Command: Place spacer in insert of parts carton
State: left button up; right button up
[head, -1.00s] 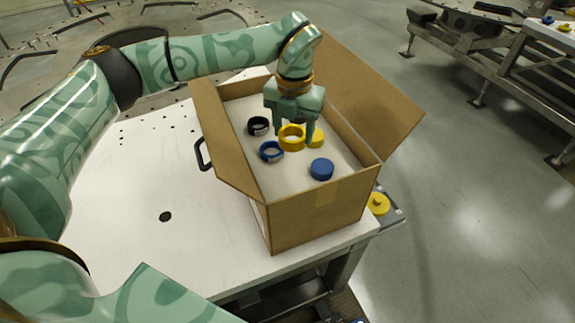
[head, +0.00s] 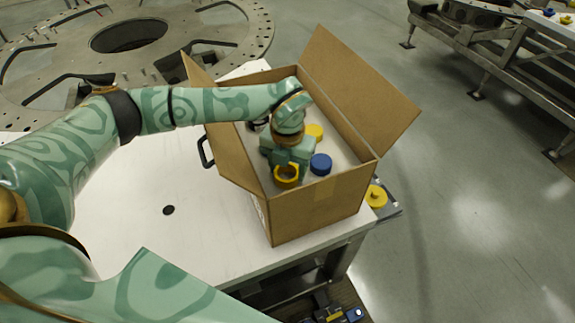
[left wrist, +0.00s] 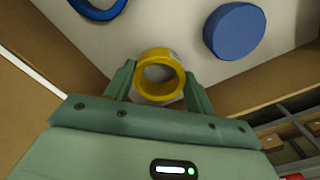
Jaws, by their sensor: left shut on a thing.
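The open cardboard parts carton (head: 325,205) stands on the white table, with a pale insert (head: 343,152) inside. My left gripper (head: 287,174) is over the near left part of the insert, shut on the yellow ring spacer (head: 287,183). In the left wrist view the spacer (left wrist: 161,55) sits between the two fingers, with its hole showing. I cannot tell whether it touches the insert. A blue disc (head: 321,164) and a yellow disc (head: 314,131) stand to its right and behind. A blue ring (left wrist: 98,10) shows in part in the left wrist view. My right gripper is out of view.
The carton walls and raised flaps (head: 357,90) surround the gripper closely. A black handle (head: 205,152) is on the table's left of the carton. A yellow knob-like part (head: 376,196) lies beyond the carton's right side. The table (head: 130,220) is clear at left front.

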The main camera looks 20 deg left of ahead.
pick_arm(q)
jog(key=shift+f, duration=0.2)
jog(key=o, duration=1.1)
jog(key=shift+r, duration=0.1)
jog(key=shift+r, duration=0.65)
jog(key=shift+r+b, duration=1)
jog(key=shift+r, duration=4.55)
